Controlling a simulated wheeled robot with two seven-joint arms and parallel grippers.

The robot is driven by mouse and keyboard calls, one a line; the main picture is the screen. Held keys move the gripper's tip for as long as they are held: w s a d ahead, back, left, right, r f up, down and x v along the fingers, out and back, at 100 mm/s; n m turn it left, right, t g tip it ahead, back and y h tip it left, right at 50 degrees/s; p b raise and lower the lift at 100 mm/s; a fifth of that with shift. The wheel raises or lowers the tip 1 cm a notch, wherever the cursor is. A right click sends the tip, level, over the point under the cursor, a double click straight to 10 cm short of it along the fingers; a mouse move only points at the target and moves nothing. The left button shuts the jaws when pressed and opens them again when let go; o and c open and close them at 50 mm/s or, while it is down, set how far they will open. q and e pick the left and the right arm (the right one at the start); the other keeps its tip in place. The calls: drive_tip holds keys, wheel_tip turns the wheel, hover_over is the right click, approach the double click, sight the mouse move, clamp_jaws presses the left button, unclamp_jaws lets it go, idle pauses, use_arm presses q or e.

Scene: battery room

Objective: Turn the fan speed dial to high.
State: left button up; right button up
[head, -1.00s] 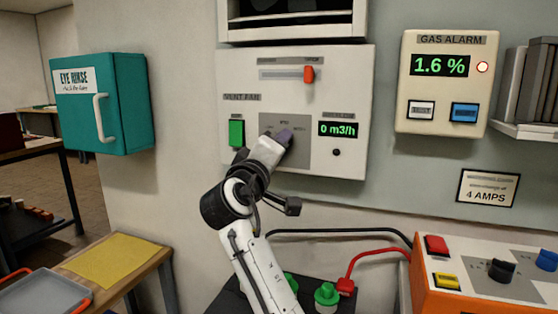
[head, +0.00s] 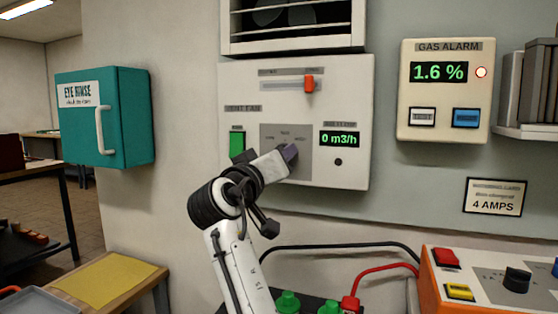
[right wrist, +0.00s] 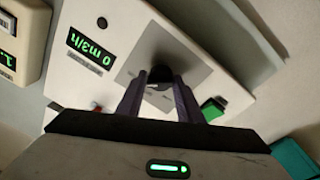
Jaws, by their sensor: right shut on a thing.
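The white vent fan panel (head: 235,88) hangs on the wall. The fan speed dial (right wrist: 161,74) is a dark knob on a grey plate (head: 270,134), seen best in the right wrist view. My right gripper (head: 289,155) reaches the plate from below left and is shut on the dial. In the right wrist view its two purple-grey fingers stand on either side of the knob. The gripper hides the dial in the head view, and I cannot read its pointer setting. The airflow display (head: 340,139) reads 0 m3/h. My left gripper is not in view.
A green button (head: 237,145) is left of the dial plate, and an orange-red slider (head: 309,84) is above it. A gas alarm (head: 445,90) reads 1.6 % at right. A teal eye rinse box (head: 125,118) is at left. Red and black cables run below the panel.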

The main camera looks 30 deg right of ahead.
drive_tip(key=shift+a+f, duration=0.1)
drive_tip(key=shift+f, duration=0.1)
drive_tip(key=o, duration=1)
drive_tip(key=shift+w, duration=0.1)
drive_tip(key=shift+r, duration=0.15)
wheel_tip(320, 180, up, 10)
drive_tip(key=shift+p, duration=0.65)
